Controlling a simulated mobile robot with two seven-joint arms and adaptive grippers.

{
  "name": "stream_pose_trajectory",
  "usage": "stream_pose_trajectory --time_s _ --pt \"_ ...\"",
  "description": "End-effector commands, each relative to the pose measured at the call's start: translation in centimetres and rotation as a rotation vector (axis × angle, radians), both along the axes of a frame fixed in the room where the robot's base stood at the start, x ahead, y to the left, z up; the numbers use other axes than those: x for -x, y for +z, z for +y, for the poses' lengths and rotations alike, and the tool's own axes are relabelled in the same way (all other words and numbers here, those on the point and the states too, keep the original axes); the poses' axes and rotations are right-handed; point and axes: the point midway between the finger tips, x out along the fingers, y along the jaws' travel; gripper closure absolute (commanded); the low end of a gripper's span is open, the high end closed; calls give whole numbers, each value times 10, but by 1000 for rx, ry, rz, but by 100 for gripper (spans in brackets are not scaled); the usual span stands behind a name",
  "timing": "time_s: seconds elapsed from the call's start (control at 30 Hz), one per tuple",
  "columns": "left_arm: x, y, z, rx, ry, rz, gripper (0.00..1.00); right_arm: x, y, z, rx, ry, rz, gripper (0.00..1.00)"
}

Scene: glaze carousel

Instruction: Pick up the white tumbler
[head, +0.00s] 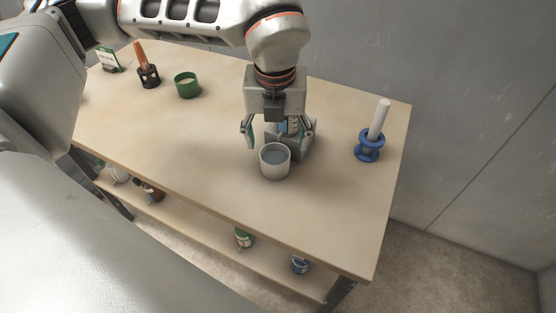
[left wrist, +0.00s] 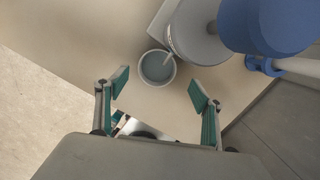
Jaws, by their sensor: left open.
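The white tumbler (head: 275,163) stands upright on the table, with grey-blue contents inside. It also shows in the left wrist view (left wrist: 157,68), just beyond and between the fingertips. My left gripper (head: 277,134) is open and empty, over and slightly behind the tumbler in the head view. Its two teal-padded fingers are spread wide in the left wrist view (left wrist: 159,88). No contact with the tumbler shows. My right gripper is in neither view.
A blue stand (head: 370,147) holds a white rod at right. A green cup (head: 187,86) stands left. The table front is clear.

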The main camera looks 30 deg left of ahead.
Motion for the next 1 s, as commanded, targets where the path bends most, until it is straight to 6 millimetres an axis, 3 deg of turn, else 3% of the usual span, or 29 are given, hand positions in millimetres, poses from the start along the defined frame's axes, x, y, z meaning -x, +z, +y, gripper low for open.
stream_pose_trajectory --time_s 0.37,0.63,0.9,1.0 --pt "-3 -34 5 -3 2 3 33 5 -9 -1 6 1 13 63" --pt "-7 -71 9 -1 0 4 33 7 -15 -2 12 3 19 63" --pt "-8 -74 9 -1 0 0 33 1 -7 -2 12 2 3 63" --pt "-8 -74 9 -1 0 0 59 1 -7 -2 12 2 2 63"
